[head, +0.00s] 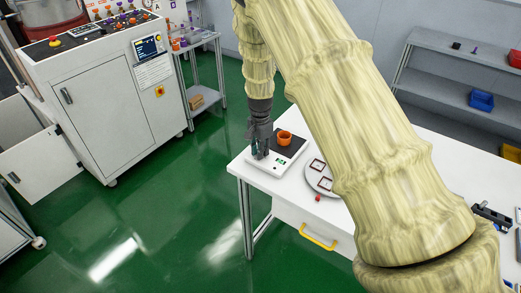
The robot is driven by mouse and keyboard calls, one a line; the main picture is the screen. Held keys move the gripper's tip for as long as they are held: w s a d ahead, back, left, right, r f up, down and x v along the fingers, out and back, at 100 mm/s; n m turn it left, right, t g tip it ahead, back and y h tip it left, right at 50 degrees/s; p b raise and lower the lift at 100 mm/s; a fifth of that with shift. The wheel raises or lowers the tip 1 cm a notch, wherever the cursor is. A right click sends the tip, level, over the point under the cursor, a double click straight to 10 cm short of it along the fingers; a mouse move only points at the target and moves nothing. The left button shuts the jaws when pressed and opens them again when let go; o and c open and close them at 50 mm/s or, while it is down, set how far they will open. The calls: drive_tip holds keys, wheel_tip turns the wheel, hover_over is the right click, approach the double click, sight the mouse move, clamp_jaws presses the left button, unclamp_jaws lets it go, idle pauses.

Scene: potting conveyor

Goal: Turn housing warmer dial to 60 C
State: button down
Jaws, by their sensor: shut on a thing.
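The housing warmer (262,167) is a low white unit with a dark top plate, at the left corner of the white table. An orange cup-shaped housing (284,138) stands on the dark plate. My gripper (261,155) points down at the left end of the warmer, left of the orange housing. Its fingers are shut on the dial, which they hide. The dial's setting cannot be read. A small green display or mark shows on the warmer's front, too small to read.
My arm covers much of the table. A white control cabinet (110,95) stands at the left. Green floor is clear between.

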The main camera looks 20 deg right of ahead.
drive_tip(key=shift+a+f, duration=0.1)
drive_tip(key=c, duration=1.3)
unclamp_jaws()
drive_tip(key=shift+a, duration=0.1)
drive_tip(key=shift+r, duration=0.25)
wheel_tip(320, 180, up, 12)
drive_tip(key=shift+f, duration=0.2)
